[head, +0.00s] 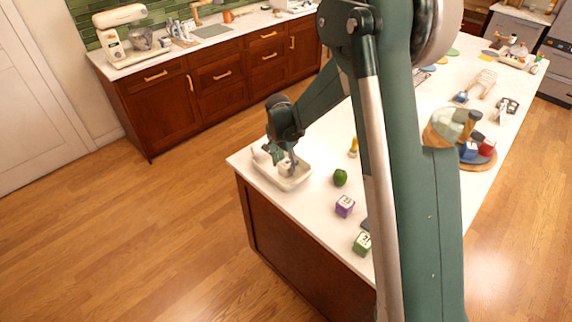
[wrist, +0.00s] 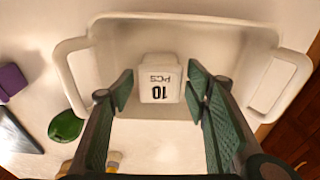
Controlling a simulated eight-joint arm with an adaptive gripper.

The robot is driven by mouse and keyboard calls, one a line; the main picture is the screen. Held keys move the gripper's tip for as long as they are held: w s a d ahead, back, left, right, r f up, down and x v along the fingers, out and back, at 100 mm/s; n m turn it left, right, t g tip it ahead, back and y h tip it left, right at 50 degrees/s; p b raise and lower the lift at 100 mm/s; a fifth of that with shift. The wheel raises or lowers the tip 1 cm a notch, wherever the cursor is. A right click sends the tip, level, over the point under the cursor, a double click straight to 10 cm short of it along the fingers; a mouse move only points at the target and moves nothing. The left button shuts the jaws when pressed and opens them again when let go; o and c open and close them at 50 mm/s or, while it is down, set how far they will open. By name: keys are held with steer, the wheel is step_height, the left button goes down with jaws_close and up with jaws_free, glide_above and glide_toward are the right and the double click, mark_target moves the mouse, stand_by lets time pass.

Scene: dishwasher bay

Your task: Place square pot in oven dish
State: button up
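The oven dish is a white rectangular dish with side handles (head: 299,183) on the near left corner of the counter. It also fills the top of the wrist view (wrist: 215,30). A small white square pot marked "10 PCS" (wrist: 160,78) is inside the dish outline, appearing upright. It is partly hidden behind my gripper in the head view. My gripper (wrist: 160,88) is open, with one green finger on each side of the pot and visible gaps between. In the head view my gripper (head: 281,158) is low over the dish.
A green round item (head: 340,177), a purple box (head: 344,206) and a green box (head: 362,243) stand right of the dish. A small yellow item (head: 353,147) is behind them. The counter edge runs close to the dish's left side. My arm hides the middle of the counter.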

mark_target(284, 165)
steer(key=shift+r, duration=0.2)
stand_by(0.3)
step_height(284, 165, up, 12)
steer(key=s+a, duration=0.1)
stand_by(0.6)
stand_by(0.6)
steer(key=s+d+r+n+t+y, duration=0.1)
steer(key=s+d+r+n+t, duration=0.25)
steer(key=s+d+r, duration=1.3)
steer(key=s+d+n+t, duration=0.1)
steer(key=s+d+n, duration=0.1)
steer(key=s, duration=0.9)
steer(key=s+d+n+t, duration=0.1)
steer(key=s+d+n, duration=0.2)
steer(key=s, duration=0.8)
steer(key=shift+d+f+t, duration=0.25)
steer(key=shift+d+t, duration=0.1)
steer(key=shift+d, duration=0.7)
